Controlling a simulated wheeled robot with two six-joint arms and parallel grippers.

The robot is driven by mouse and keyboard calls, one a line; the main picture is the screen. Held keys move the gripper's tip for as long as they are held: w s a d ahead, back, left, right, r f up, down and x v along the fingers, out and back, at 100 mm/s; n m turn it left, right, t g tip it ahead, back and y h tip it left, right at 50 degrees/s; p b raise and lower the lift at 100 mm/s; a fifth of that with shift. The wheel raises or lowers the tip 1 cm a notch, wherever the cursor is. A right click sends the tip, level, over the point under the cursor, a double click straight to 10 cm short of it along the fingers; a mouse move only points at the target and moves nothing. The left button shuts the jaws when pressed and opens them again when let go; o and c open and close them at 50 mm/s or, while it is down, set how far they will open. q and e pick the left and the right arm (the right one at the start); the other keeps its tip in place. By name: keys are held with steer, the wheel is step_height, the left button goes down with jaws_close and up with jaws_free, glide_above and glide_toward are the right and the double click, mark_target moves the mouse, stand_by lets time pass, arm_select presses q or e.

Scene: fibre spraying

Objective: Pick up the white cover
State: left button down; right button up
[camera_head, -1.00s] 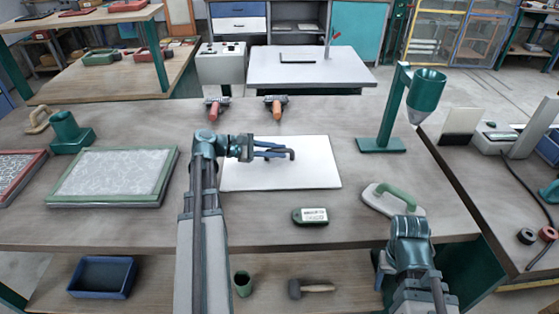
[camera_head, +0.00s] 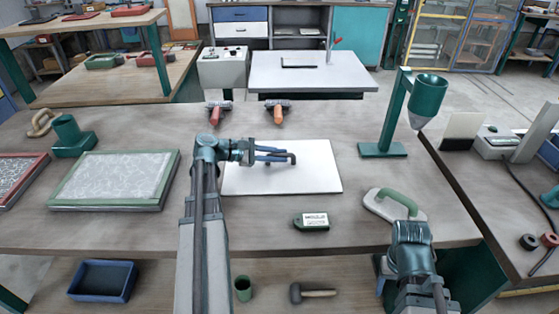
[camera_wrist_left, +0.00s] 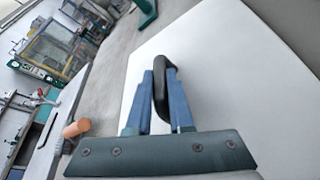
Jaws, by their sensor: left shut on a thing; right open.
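The white cover (camera_head: 315,172) is a flat white board with a dark curved handle (camera_head: 292,157), lying on the middle of the workbench. My left gripper (camera_head: 285,157) is shut on this handle. In the left wrist view the blue fingers (camera_wrist_left: 160,95) sit on either side of the black handle (camera_wrist_left: 166,85), with the white cover (camera_wrist_left: 220,75) behind. Whether the cover is raised at all cannot be told. My right gripper (camera_head: 381,273) is at the bench's front right edge, away from the cover, mostly hidden by its own arm.
Two orange-handled tools (camera_head: 277,114) lie behind the cover. A green labelled block (camera_head: 311,222) is in front and a green-handled float (camera_head: 390,204) at right. A green funnel stand (camera_head: 383,150) rises at back right. A green-framed screen (camera_head: 112,180) lies left.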

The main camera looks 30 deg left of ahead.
mark_target(277, 154)
arm_select(q)
steer(key=shift+r, duration=0.15)
arm_select(e)
steer(key=shift+r, duration=0.15)
arm_select(q)
step_height(277, 154, up, 10)
steer(key=p, duration=1)
arm_select(e)
step_height(277, 154, up, 10)
steer(key=shift+c, duration=0.7)
arm_select(q)
steer(key=shift+s+a, duration=0.1)
arm_select(e)
steer(key=shift+s+a, duration=0.1)
